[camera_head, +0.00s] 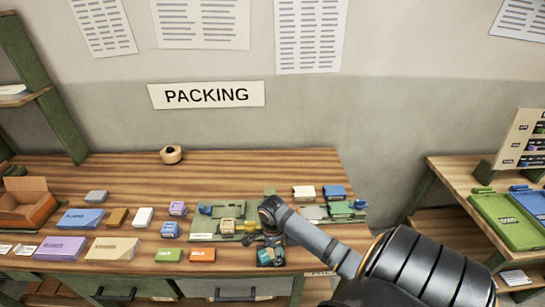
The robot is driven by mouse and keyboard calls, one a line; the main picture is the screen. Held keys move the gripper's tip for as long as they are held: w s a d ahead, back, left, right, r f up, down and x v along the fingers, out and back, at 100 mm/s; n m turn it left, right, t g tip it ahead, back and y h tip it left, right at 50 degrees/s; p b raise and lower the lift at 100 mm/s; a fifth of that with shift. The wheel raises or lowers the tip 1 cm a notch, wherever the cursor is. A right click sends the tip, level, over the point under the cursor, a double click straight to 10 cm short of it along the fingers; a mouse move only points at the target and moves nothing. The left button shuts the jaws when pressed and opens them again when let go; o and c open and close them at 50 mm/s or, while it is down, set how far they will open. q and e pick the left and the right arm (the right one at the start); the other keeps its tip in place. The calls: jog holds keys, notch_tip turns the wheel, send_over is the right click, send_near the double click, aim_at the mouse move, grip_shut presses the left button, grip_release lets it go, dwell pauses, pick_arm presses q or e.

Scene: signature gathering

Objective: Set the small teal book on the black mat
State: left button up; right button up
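My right gripper (264,238) is over the front middle of the wooden table, pointing down, at the end of an arm from the right. A small dark teal block-like thing (266,258), which looks like the teal book, is right at the gripper's fingers near the table's front edge. I cannot tell whether the fingers touch or hold it. The wrist and fingers hide part of this area. I cannot make out a black mat clearly. My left gripper is not in view.
Green trays (209,226) with small items lie beside the gripper. An orange block (202,254) and a green block (168,255) lie left of it. More blocks and an open box (28,202) are farther left. The table's back middle (235,168) is clear.

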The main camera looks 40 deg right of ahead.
jog(key=shift+r, duration=0.1)
notch_tip(320, 180, up, 12)
dwell(0.5)
dwell(0.4)
